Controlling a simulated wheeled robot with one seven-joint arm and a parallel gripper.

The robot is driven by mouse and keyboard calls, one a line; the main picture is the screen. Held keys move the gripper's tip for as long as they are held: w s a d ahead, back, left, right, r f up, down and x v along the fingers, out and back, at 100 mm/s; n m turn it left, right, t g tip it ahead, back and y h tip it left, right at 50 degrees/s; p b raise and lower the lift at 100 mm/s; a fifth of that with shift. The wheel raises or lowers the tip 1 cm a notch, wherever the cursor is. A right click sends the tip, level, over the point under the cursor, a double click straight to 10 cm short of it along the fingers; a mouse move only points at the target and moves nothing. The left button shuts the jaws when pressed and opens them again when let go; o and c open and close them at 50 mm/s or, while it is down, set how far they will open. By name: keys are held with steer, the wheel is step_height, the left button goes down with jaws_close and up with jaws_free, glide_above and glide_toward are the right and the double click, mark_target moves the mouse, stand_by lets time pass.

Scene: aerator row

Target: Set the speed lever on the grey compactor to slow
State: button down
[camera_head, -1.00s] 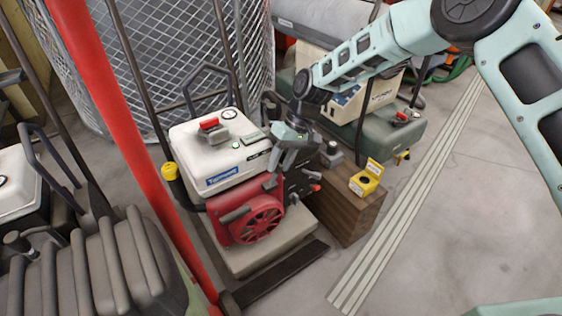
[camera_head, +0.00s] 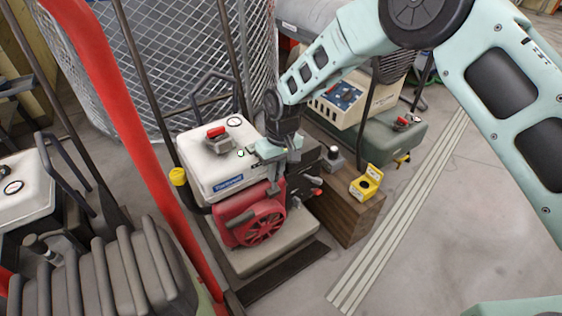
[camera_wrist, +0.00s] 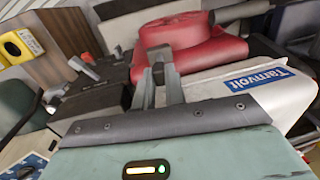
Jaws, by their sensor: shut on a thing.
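The compactor (camera_head: 262,252) has a pale grey base plate, a red engine cover and a whitish tank with a blue label. The tank (camera_wrist: 235,90) and the red cover (camera_wrist: 190,40) also show in the wrist view. My gripper (camera_head: 284,168) is low over the compactor's dark side, to the right of the tank and beside the red cover. In the wrist view its fingers (camera_wrist: 160,82) are close together. They are shut on a small part, seemingly the speed lever, which the fingers almost wholly hide. Its slow mark cannot be made out.
A yellow box (camera_head: 366,181) sits on a brown wooden block (camera_head: 345,215) to the right. A green machine (camera_head: 385,140) stands behind. A red post (camera_head: 140,150) and a wire mesh cage (camera_head: 185,50) are at the left and back. The striped floor at right is clear.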

steer(key=shift+s+a+f+t+h+p, duration=0.1)
steer(key=shift+s+a+t+h+p, duration=0.25)
steer(key=shift+a+t+h, duration=0.45)
steer(key=shift+s+a+f+t+h+p, duration=0.15)
steer(key=shift+s+a+t+h, duration=0.3)
steer(key=shift+h, duration=0.55)
steer(key=shift+s+a+f+t+h+p, duration=0.1)
steer(key=shift+s+a+t+h+p, duration=0.4)
steer(key=shift+h, duration=0.4)
steer(key=shift+w+a, duration=0.1)
steer(key=shift+a, duration=0.1)
steer(key=c, duration=1.4)
jaws_free()
steer(key=shift+c, duration=0.2)
steer(key=shift+r, duration=0.1)
steer(key=p+v, duration=0.3)
steer(key=v, duration=1.4)
steer(key=shift+d+r, duration=0.1)
steer(key=shift+r, duration=0.1)
